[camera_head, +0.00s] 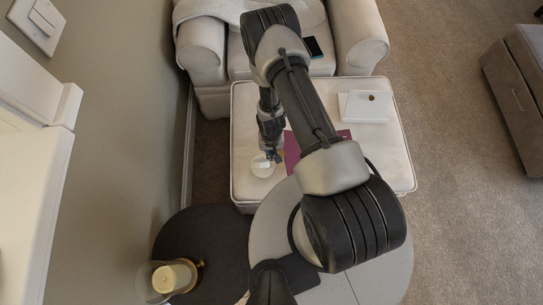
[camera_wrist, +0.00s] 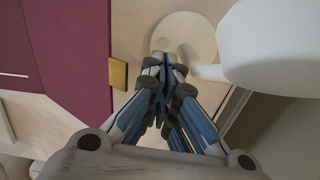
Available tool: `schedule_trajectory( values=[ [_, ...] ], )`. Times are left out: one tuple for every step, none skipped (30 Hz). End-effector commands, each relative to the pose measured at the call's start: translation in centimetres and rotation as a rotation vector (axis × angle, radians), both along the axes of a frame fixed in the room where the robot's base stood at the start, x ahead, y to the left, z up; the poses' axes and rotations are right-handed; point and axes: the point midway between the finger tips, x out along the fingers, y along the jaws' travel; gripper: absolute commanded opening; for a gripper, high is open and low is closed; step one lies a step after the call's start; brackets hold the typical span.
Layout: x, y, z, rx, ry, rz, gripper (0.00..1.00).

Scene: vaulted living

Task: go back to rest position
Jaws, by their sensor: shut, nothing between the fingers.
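My gripper (camera_head: 272,157) is at the end of my arm, low over the cream ottoman (camera_head: 242,115) in the head view. In the wrist view my gripper (camera_wrist: 168,62) has its fingers together with nothing between them. The fingertips overlap the edge of a round white disc (camera_wrist: 185,28) in the picture; I cannot tell whether they touch it. A white stem joins the disc to a large smooth white body (camera_wrist: 275,48). In the head view a small white round object (camera_head: 262,168) shows just beside my gripper. My arm hides part of the ottoman.
A maroon flat item (camera_wrist: 70,50) with a gold piece (camera_wrist: 118,74) lies close to the fingers. White flat items (camera_head: 362,107) lie on the ottoman's right. An armchair (camera_head: 205,50) stands behind. A candle holder (camera_head: 174,279) stands on a dark round table (camera_head: 205,235). Carpet (camera_head: 440,150) is clear right.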

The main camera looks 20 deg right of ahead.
Motion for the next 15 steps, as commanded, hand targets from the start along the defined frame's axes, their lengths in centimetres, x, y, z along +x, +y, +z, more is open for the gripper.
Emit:
schedule_trajectory(
  values=[
    [0.01, -0.02, 0.41, 0.000, -0.001, -0.001, 0.00],
    [0.02, -0.03, 0.58, 0.000, -0.001, -0.001, 0.00],
    [0.03, -0.04, 0.76, -0.001, -0.002, -0.001, 0.00],
    [0.02, -0.04, 0.85, -0.001, -0.002, -0.001, 0.00],
    [0.00, -0.04, 0.90, 0.000, -0.001, -0.001, 0.00],
    [-0.01, -0.04, 0.94, 0.000, -0.001, -0.001, 0.00],
    [-0.02, -0.05, 0.95, 0.000, -0.001, -0.001, 0.00],
    [-0.02, -0.05, 0.95, 0.000, -0.001, -0.001, 0.00],
    [-0.01, -0.05, 0.95, 0.000, -0.001, -0.001, 0.00],
    [-0.01, -0.05, 0.94, 0.000, -0.001, -0.001, 0.00],
    [-0.01, -0.05, 0.94, 0.000, -0.001, -0.001, 0.00],
    [-0.01, -0.05, 0.94, 0.000, -0.001, -0.001, 0.00],
    [0.00, -0.05, 0.94, 0.000, -0.001, -0.001, 0.00],
    [0.00, -0.05, 0.94, 0.000, -0.001, -0.001, 0.00],
    [0.00, -0.05, 0.94, 0.000, -0.001, -0.001, 0.00]
  ],
)
